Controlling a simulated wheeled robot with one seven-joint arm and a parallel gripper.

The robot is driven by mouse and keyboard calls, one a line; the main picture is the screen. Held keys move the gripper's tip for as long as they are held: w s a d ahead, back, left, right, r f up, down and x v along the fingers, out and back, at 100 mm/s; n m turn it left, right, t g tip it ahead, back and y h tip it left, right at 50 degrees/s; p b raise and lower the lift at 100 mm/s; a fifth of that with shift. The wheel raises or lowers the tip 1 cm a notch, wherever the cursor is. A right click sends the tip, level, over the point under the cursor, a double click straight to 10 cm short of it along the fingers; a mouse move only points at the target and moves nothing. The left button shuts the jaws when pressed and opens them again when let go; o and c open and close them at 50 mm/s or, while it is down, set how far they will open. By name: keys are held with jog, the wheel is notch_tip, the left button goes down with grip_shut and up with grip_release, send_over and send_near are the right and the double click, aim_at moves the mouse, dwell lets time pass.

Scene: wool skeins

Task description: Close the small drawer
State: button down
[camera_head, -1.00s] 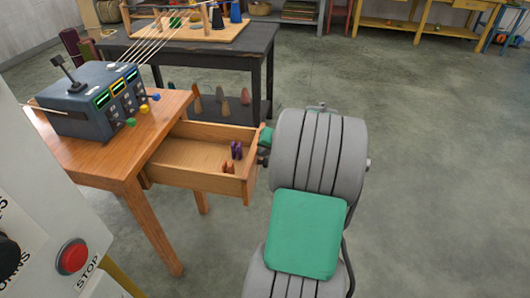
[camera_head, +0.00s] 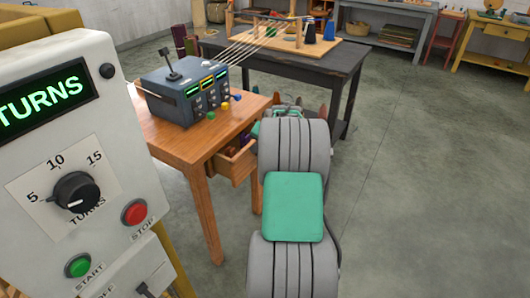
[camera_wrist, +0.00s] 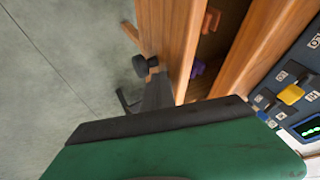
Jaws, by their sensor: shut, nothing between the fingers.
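The small wooden drawer (camera_head: 237,166) is under the table top and is partly open, less than half of its inside showing. In the wrist view its front panel (camera_wrist: 168,40) stands apart from the table edge (camera_wrist: 262,45), with a dark round knob (camera_wrist: 145,65) on its outer face. An orange piece (camera_wrist: 211,20) and a purple piece (camera_wrist: 197,68) lie inside. My gripper (camera_wrist: 152,94) is shut and empty, at the drawer front's outer face below the knob. It appears to touch the panel. In the head view my arm hides the gripper and part of the drawer.
A control box (camera_head: 188,90) with a lever and coloured knobs stands on the wooden table (camera_head: 172,135). A white panel (camera_head: 75,150) with a dial and buttons fills the left side. A dark table (camera_head: 330,65) with spools stands behind. The floor (camera_head: 430,190) to the right is clear.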

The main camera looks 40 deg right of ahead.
jog(key=shift+w+a, duration=0.25)
jog(key=shift+w, duration=0.6)
jog(key=shift+w+a, duration=0.2)
jog(key=shift+w, duration=0.65)
jog(key=shift+w+a, duration=0.25)
jog(key=shift+w, duration=0.6)
